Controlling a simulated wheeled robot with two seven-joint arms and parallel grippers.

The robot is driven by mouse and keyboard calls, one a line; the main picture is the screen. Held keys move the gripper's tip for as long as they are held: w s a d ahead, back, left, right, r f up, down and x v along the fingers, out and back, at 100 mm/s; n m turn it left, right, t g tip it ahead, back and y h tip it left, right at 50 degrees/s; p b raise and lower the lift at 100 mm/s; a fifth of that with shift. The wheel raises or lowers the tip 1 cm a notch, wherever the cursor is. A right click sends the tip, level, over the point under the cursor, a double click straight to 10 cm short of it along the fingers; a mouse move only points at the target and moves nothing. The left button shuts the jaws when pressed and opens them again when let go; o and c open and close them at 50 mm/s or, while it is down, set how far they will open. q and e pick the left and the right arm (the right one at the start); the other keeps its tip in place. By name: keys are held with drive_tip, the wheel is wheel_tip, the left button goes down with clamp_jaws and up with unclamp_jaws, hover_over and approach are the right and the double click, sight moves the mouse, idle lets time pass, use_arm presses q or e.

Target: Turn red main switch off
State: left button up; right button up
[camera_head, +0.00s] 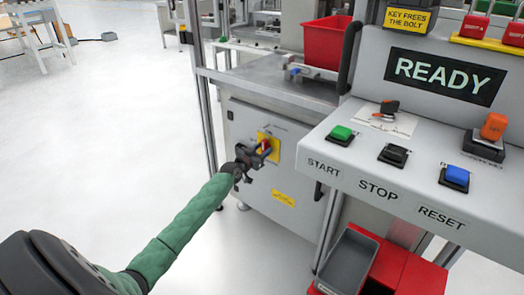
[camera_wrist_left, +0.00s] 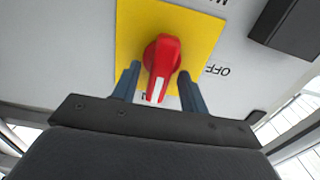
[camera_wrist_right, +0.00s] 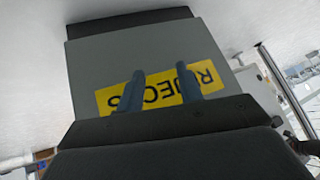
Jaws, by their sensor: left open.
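The red main switch (camera_wrist_left: 161,62) is a rotary knob on a yellow plate (camera_wrist_left: 128,30), on the front of a grey cabinet (camera_head: 290,185). In the left wrist view its white-marked end points down the picture, toward my gripper, and the word OFF (camera_wrist_left: 217,71) reads upside down to its right. My left gripper (camera_wrist_left: 157,85) is open, with one blue finger on each side of the knob; I cannot tell whether they touch it. In the head view the left gripper (camera_head: 262,153) partly hides the knob. My right gripper (camera_wrist_right: 167,93) has its fingers apart, with nothing seen between them.
A control desk with a green START button (camera_head: 342,133), a black STOP button (camera_head: 394,153), a blue RESET button (camera_head: 456,175) and a READY display (camera_head: 445,76) stands right. A grey bin with a yellow label (camera_wrist_right: 110,98) lies before my right gripper.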

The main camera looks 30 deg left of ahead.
use_arm(q)
clamp_jaws()
drive_tip(key=n, duration=0.4)
drive_tip(key=shift+a+n, duration=0.25)
drive_tip(key=shift+n, duration=0.15)
drive_tip(key=shift+a+f+n+p, duration=0.15)
drive_tip(key=shift+f+n, duration=0.05)
drive_tip(key=shift+n, duration=2)
drive_tip(key=shift+a+f+n+p, duration=0.1)
drive_tip(key=shift+f+n+p, duration=0.1)
drive_tip(key=shift+n, duration=2)
drive_tip(key=shift+a+f+n+p, duration=0.15)
drive_tip(key=shift+f+n, duration=0.05)
drive_tip(key=shift+n, duration=2)
